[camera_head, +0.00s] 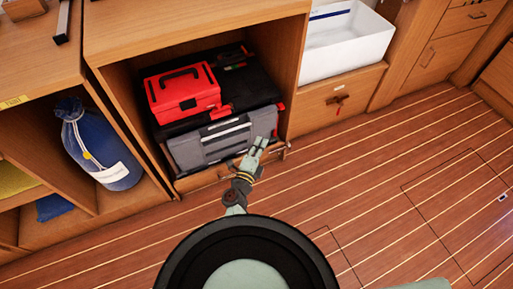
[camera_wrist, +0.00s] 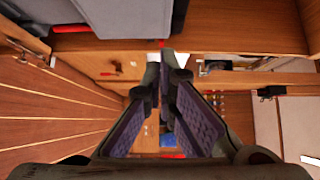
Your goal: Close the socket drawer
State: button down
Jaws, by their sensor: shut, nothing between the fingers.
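A low wooden drawer front (camera_head: 203,179) lies under the cubby with the toolboxes, near the floor. It seems to be the socket drawer, but no sockets are clearly visible and I cannot tell how far out it stands. My gripper (camera_head: 259,146) is shut and empty. In the head view it overlaps the right part of the grey toolbox, above the drawer's right end; contact cannot be told. In the wrist view its fingers (camera_wrist: 166,58) come together near wooden cabinet edges, with the grey toolbox (camera_wrist: 130,15) at the top. My wrist hides part of the drawer front.
The grey toolbox (camera_head: 225,140) and a red toolbox (camera_head: 183,91) fill the cubby. A blue bag (camera_head: 97,145) stands in the left shelf. A drawer with a red tag (camera_head: 318,105) sits under a white bin (camera_head: 345,45).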

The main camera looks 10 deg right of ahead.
aim_at(255, 119)
jog(key=shift+w+d+b, duration=0.2)
jog(key=shift+w+b, duration=0.15)
jog(key=shift+w, duration=1.1)
jog(key=shift+w+d+b, duration=0.2)
jog(key=shift+w+b, duration=0.15)
jog(key=shift+w, duration=1.1)
jog(key=shift+w+d+b, duration=0.2)
jog(key=shift+w+b, duration=0.15)
jog(key=shift+w, duration=1.1)
jog(key=w, duration=0.1)
jog(key=w+a, duration=0.1)
jog(key=w, duration=0.1)
jog(key=w+b, duration=0.1)
jog(key=shift+w+a, duration=0.25)
jog(key=shift+w+r, duration=0.1)
jog(key=shift+r, duration=0.05)
jog(key=shift+a, duration=0.1)
